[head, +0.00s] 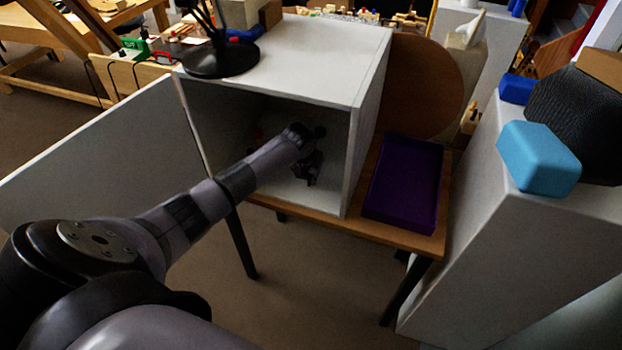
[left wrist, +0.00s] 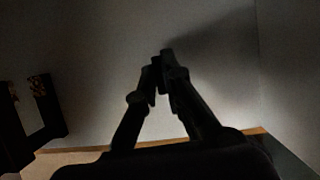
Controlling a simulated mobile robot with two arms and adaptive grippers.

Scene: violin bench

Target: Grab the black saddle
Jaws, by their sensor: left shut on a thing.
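My left arm reaches into the open white cabinet (head: 360,130), and my left gripper (head: 308,172) is inside it, small and dark in the head view. In the left wrist view the fingers of my left gripper (left wrist: 164,68) come together at their tips. They are shut on a small dark piece, the black saddle (left wrist: 166,54), which barely stands out from the black fingers. Its shape and exact edges are lost in the shadow. My right gripper is in neither view.
The cabinet's door (head: 95,165) stands open to the left. A black round lamp base (head: 220,60) is on its top. A purple tray (head: 405,185) lies to its right on the wooden bench (head: 385,232). Dark upright shapes (left wrist: 32,118) stand left of the gripper in the wrist view.

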